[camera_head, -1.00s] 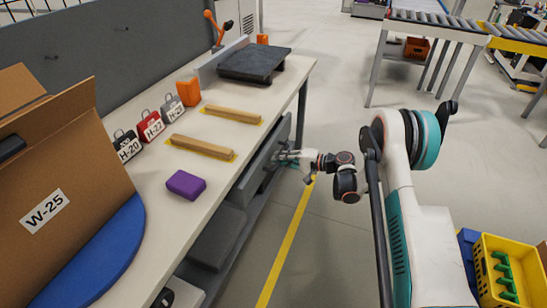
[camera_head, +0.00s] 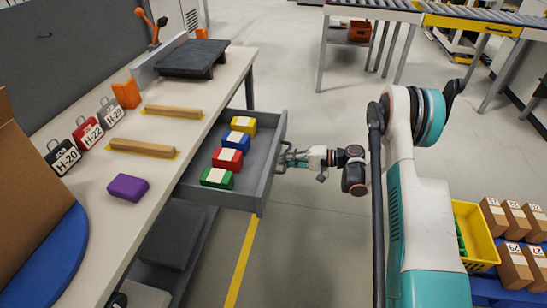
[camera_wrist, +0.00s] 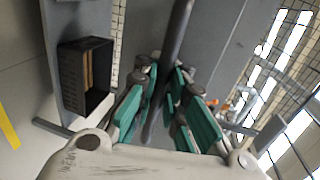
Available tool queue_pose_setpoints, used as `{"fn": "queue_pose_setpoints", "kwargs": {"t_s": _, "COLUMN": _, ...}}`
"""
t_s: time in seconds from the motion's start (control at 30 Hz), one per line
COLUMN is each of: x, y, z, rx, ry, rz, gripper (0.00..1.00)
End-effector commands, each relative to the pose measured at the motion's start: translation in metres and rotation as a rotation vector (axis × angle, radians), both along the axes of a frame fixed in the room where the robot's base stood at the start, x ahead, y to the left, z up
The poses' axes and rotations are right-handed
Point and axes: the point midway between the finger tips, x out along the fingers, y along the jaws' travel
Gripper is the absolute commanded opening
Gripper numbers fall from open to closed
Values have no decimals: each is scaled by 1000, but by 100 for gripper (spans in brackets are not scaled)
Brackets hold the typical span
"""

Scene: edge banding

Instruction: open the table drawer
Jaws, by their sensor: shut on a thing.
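The grey table drawer (camera_head: 262,190) stands pulled out from under the table top (camera_head: 215,112) in the head view. Several coloured blocks lie in it in a row: a yellow one (camera_head: 242,124), a blue one (camera_head: 236,139), a red one (camera_head: 227,160) and a green one (camera_head: 216,178), each with a white label. My gripper (camera_head: 288,158) is at the drawer's front, shut on its bar handle. In the wrist view the dark handle bar (camera_wrist: 176,40) runs between the green-padded fingers (camera_wrist: 165,118).
The table top holds a purple block (camera_head: 127,187), wooden strips (camera_head: 142,148), padlock-shaped tags (camera_head: 88,131) and a dark slab (camera_head: 193,58). A yellow crate (camera_head: 472,232) and several cartons (camera_head: 513,266) stand at the right. The floor (camera_head: 310,250) beyond the drawer is clear.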

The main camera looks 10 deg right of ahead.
Motion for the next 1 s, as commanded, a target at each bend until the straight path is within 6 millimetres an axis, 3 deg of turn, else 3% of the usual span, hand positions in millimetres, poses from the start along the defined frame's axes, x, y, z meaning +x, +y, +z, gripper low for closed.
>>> {"fn": "queue_pose_setpoints", "kwargs": {"t_s": 0.2, "x": -4, "y": -12, "z": 1, "rx": 2, "ry": 0, "rz": -1, "gripper": 0}}
{"fn": "queue_pose_setpoints", "kwargs": {"t_s": 0.57, "x": -4, "y": -13, "z": 1, "rx": 2, "ry": -1, "rz": -1, "gripper": 0}}
{"fn": "queue_pose_setpoints", "kwargs": {"t_s": 0.6, "x": -4, "y": -13, "z": 1, "rx": 2, "ry": -1, "rz": -1, "gripper": 12}}
{"fn": "queue_pose_setpoints", "kwargs": {"t_s": 0.7, "x": -4, "y": -13, "z": 1, "rx": 2, "ry": -1, "rz": -1, "gripper": 31}}
{"fn": "queue_pose_setpoints", "kwargs": {"t_s": 1.0, "x": -4, "y": -13, "z": 0, "rx": 1, "ry": -1, "rz": -1, "gripper": 31}}
